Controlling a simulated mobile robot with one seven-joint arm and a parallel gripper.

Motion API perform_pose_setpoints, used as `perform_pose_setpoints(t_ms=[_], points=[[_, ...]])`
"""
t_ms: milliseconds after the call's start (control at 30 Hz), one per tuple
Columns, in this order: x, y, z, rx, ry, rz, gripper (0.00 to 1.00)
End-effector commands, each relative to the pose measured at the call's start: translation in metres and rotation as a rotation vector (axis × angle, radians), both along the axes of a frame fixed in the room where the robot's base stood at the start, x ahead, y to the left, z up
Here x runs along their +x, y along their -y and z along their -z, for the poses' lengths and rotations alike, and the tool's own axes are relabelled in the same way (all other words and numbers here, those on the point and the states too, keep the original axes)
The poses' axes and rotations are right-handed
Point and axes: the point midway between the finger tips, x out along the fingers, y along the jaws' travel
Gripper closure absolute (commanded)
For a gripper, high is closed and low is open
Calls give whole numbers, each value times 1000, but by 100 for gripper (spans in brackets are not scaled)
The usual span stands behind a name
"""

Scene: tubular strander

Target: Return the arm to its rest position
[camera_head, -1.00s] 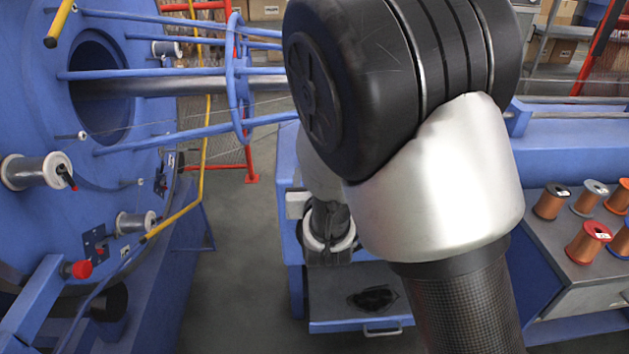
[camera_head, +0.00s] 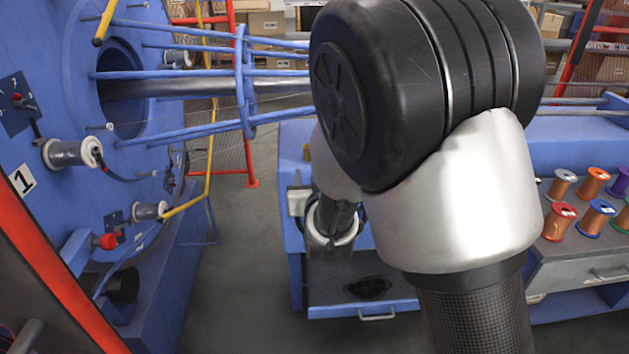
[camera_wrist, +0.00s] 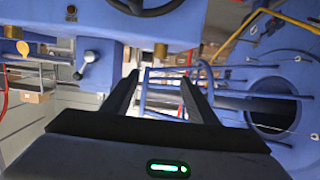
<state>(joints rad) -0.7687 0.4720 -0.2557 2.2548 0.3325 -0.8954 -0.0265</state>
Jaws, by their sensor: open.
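My gripper (camera_wrist: 160,88) shows in the wrist view with its two dark fingers spread apart and nothing between them. Beyond the fingers are blue rods and the round opening of the strander (camera_wrist: 272,115), which looks tilted in this view. In the head view my arm is bent, and its large black joint and silver link fill the middle right. My gripper's fingers cannot be made out there.
A cabinet (camera_head: 585,272) at the right carries several coloured wire spools (camera_head: 560,220). An open drawer (camera_head: 365,309) with a dark item stands low in the middle. A red post (camera_head: 55,275) crosses the lower left. Grey floor (camera_head: 235,250) is clear between strander and bench.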

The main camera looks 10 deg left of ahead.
Motion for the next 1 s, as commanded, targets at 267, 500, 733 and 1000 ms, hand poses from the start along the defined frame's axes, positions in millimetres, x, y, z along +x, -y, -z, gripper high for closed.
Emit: perform_pose_setpoints(t_ms=[267, 500, 733, 1000], points=[[3, 1, -2, 0, 1, 0, 47], [3, 1, -2, 0, 1, 0, 47], [-1, 31, -24, 33, -100, 26, 47], [-74, 123, -76, 55, -408, 56, 47]])
